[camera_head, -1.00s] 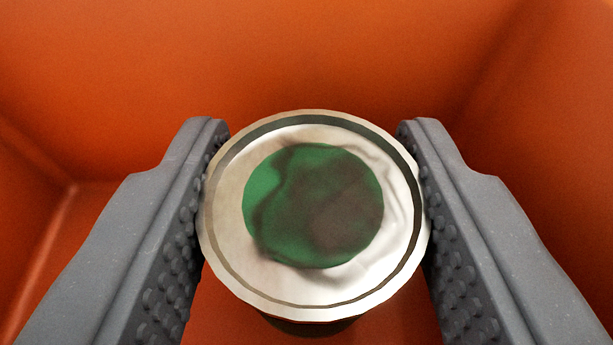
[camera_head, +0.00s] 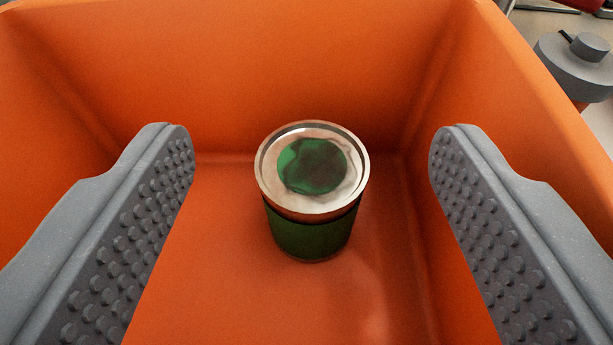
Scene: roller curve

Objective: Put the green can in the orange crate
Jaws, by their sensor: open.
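The green can (camera_head: 312,230) stands upright on the floor of the orange crate (camera_head: 230,60). Its silver lid with a green round patch faces up toward the camera. My gripper (camera_head: 311,145) is open, with one grey studded finger on each side of the can and a wide gap between each finger and the can. The fingers are nearer the camera than the can and do not touch it. The near wall of the crate is out of view.
The crate walls rise at the left, back and right of my fingers. Outside the crate at the upper right is a grey round object (camera_head: 580,65) on a pale surface. The crate floor around the can is clear.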

